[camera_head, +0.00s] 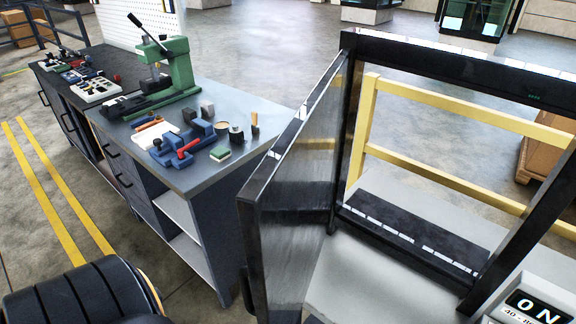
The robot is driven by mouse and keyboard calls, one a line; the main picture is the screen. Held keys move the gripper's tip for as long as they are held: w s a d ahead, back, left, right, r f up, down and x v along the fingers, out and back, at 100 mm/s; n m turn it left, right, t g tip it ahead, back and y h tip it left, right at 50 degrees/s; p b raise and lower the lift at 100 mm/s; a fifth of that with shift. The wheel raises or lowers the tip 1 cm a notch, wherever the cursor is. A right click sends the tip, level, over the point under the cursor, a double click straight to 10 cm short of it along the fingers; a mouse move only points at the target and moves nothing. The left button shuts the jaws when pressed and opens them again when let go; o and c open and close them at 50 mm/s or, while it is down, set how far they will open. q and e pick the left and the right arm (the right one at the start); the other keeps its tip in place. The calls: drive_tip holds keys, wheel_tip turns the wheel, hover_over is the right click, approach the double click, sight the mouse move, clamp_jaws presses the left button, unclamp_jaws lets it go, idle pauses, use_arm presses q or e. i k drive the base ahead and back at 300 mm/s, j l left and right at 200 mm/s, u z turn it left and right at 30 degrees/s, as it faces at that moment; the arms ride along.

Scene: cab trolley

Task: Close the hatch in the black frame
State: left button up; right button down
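The hatch (298,185) is a see-through panel with a thick black rim. It stands open, swung toward me and to the left, at an angle to the black frame (450,66). The hatch meets the frame at the frame's left post. The frame's opening is clear, and a dark sill with a row of white marks runs along its bottom. The hatch's lower end runs down toward the bottom of the picture. No handle on the hatch can be made out. Neither of my grippers is in view.
A workbench (215,170) with a green press (175,72) and several small tools stands left of the hatch, close to its free edge. A yellow railing (450,105) lies behind the frame. A pale box with an "ON" display (532,306) sits at bottom right.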

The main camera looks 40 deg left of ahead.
sight(283, 208)
drive_tip(key=j, duration=1.3)
